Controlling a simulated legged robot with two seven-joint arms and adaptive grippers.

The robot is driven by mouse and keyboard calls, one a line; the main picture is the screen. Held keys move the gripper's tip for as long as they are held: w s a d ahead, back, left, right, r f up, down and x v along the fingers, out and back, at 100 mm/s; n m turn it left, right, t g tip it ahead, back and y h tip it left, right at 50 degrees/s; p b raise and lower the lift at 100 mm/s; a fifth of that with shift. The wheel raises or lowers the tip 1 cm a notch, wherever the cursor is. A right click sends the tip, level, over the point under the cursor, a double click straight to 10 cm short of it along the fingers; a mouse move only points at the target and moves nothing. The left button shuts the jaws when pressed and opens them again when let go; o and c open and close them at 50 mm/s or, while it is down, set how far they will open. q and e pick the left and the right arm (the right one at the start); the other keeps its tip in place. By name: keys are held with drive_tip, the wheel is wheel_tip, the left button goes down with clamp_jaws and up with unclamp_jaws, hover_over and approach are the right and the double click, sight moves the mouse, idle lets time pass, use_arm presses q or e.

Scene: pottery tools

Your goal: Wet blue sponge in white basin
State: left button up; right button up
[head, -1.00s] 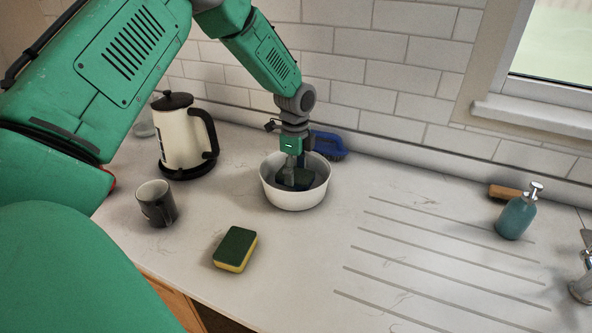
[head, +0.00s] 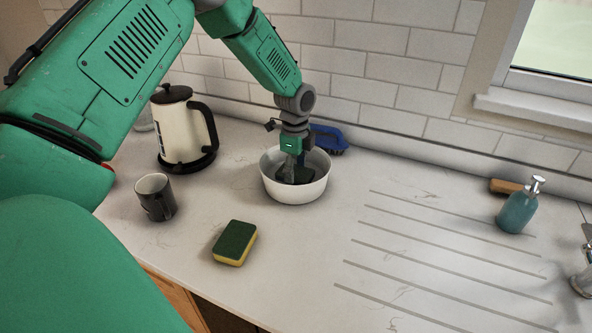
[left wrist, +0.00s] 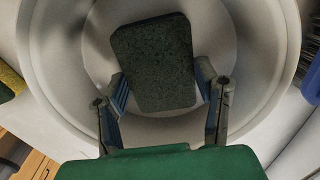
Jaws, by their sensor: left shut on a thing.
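The white basin (head: 296,194) stands on the counter near the wall; it also fills much of the left wrist view (left wrist: 55,75). My left gripper (head: 291,173) reaches down into it. In the left wrist view, my left gripper (left wrist: 162,82) has one finger at each side of a sponge (left wrist: 153,58) and is shut on it. The sponge's upper face looks dark grey-green; its sides are mostly hidden. In the head view the sponge (head: 302,175) is a dark shape inside the basin. I cannot tell whether it touches the bottom or whether there is water. My right gripper is not in view.
A green and yellow sponge (head: 235,243) lies in front of the basin. A dark mug (head: 156,198) and a cream kettle (head: 183,130) stand left. A blue brush (head: 328,138) lies behind the basin. A teal soap bottle (head: 517,211) stands right. The grooved counter between is clear.

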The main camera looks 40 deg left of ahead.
sight(296, 173)
use_arm(q)
drive_tip(key=shift+r, duration=0.1)
idle(0.4)
drive_tip(key=shift+r+p, duration=3.5)
drive_tip(key=shift+r, duration=0.45)
wheel_tip(296, 173, up, 3)
drive_tip(key=shift+f+p, duration=0.2)
drive_tip(key=shift+p, duration=0.6)
